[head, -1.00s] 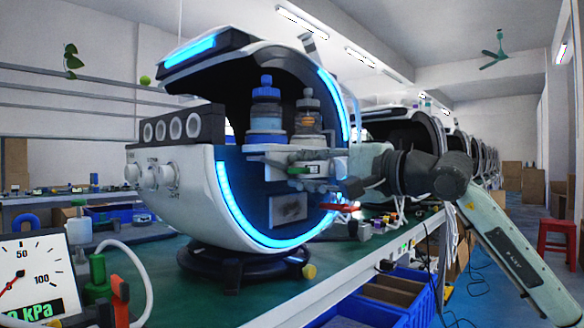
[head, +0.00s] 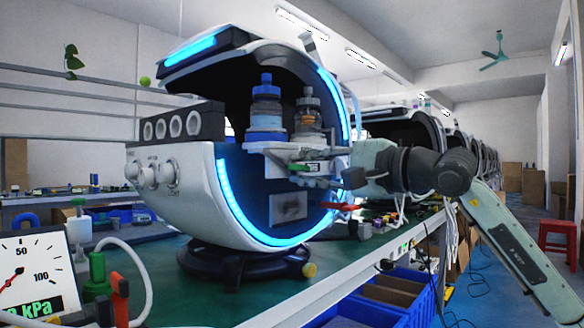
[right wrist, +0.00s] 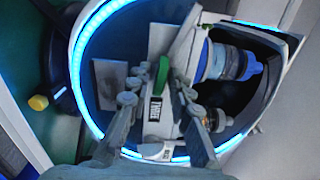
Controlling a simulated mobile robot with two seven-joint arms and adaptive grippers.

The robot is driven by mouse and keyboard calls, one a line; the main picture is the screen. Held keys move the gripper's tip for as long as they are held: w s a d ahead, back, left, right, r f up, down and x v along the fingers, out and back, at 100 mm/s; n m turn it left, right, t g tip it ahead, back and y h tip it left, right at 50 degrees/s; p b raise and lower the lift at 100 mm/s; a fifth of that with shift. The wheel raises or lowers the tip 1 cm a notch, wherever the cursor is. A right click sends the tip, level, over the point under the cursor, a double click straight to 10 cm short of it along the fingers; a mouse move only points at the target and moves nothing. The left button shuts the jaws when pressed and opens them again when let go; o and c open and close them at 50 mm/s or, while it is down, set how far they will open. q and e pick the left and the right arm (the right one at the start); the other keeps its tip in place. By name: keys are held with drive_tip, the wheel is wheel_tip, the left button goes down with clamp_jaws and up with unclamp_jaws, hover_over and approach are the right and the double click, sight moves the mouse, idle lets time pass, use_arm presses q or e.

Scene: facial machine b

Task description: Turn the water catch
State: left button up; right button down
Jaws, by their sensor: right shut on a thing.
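The water catch appears to be the white labelled part with a green lever (right wrist: 162,76), inside the open front of the white machine (head: 170,200). My right gripper (right wrist: 158,88) has one finger on each side of this part and is shut on it. In the head view, my right gripper (head: 318,172) reaches into the opening from the right, just below two bottles. The fingers hide part of the catch, and its exact contact points are hard to see. My left gripper is not in view.
A blue-capped bottle (head: 265,105) and a smaller bottle (head: 308,112) stand just above the gripper. Blue light strips edge the opening. A pressure gauge (head: 30,275) and a white hose (head: 148,290) are at the lower left.

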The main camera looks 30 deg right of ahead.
drive_tip(key=shift+m, duration=0.5)
